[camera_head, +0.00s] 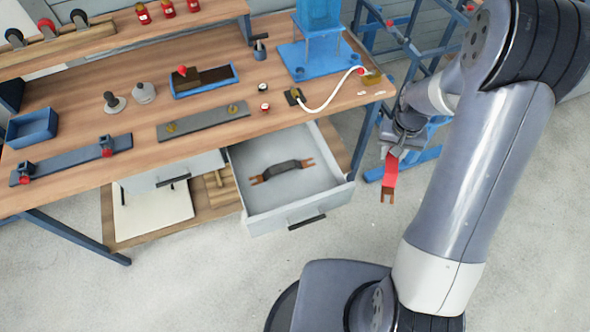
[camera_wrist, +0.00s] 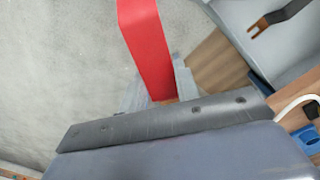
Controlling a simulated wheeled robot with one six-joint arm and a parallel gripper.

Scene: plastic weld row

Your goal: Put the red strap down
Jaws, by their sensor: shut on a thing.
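My gripper (camera_head: 392,151) is shut on the red strap (camera_head: 390,176). The strap hangs down from the fingers over open floor, right of the open drawer, with a brown forked end at the bottom. In the wrist view the red strap (camera_wrist: 146,40) runs up from the jaws to the top edge. A dark strap (camera_head: 282,170) with brown forked ends lies in the open drawer (camera_head: 318,217). One of its forked ends shows at the top right of the wrist view (camera_wrist: 262,24).
The wooden workbench (camera_head: 205,132) holds a grey bar with brass knobs (camera_head: 204,122), a blue tray (camera_head: 205,81) and a blue press (camera_head: 319,50). A white cable (camera_head: 322,100) curves near the right edge. A blue rack (camera_head: 415,35) stands behind my arm. The drawer has free room around the dark strap.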

